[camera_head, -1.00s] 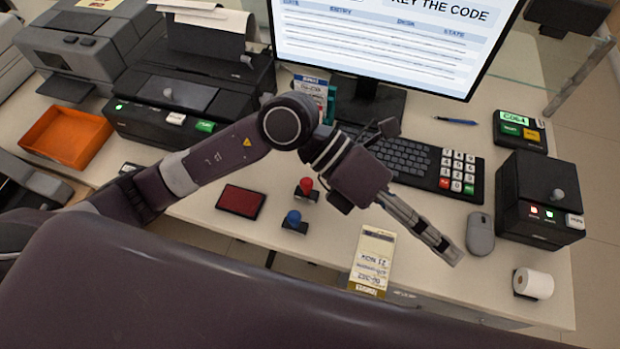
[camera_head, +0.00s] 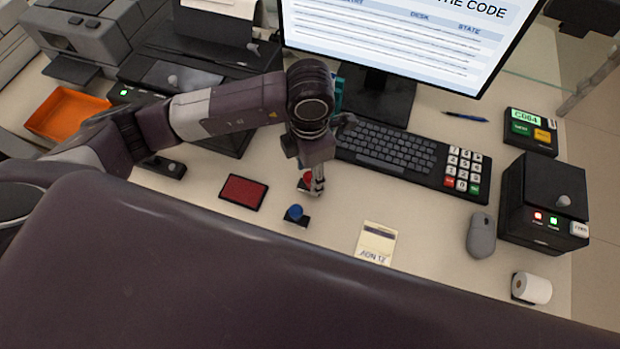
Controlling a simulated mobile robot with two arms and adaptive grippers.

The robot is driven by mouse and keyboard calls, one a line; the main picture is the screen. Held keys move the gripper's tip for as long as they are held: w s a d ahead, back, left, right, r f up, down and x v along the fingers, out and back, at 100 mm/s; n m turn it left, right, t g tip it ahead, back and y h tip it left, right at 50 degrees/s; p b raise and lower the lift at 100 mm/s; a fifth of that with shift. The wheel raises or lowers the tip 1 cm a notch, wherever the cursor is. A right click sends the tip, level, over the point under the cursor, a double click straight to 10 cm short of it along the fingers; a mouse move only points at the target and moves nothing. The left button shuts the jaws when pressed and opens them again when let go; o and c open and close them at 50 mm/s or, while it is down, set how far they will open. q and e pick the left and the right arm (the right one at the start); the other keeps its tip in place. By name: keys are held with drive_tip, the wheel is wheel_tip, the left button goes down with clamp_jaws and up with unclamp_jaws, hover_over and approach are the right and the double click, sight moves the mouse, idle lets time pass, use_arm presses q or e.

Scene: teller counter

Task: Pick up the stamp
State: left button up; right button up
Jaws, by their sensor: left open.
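Two small stamps stand on the counter (camera_head: 335,225). The stamp with the red knob (camera_head: 308,178) is partly hidden by the fingers of my left gripper (camera_head: 317,187), which points down right at it. The jaws are open; I cannot tell whether they touch the knob. The stamp with the blue knob (camera_head: 295,214) stands just in front of it, free of the gripper. A dark red ink pad (camera_head: 243,192) lies to the left of both stamps. My right gripper is not in view.
A keyboard (camera_head: 385,147) with a number pad and a monitor (camera_head: 400,35) stand behind. A paper slip (camera_head: 376,243) lies front right, near a mouse (camera_head: 481,236), a black box (camera_head: 543,205) and a paper roll (camera_head: 531,288). An orange tray (camera_head: 65,113) is far left.

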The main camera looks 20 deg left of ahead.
sight(310, 174)
use_arm(q)
drive_tip(key=shift+f, duration=1.25)
clamp_jaws()
drive_tip(key=shift+r, duration=0.1)
drive_tip(key=shift+r, duration=0.6)
wheel_tip(310, 174, up, 19)
drive_tip(key=b, duration=0.1)
drive_tip(key=shift+f+b, duration=0.15)
drive_tip(key=shift+b, duration=0.15)
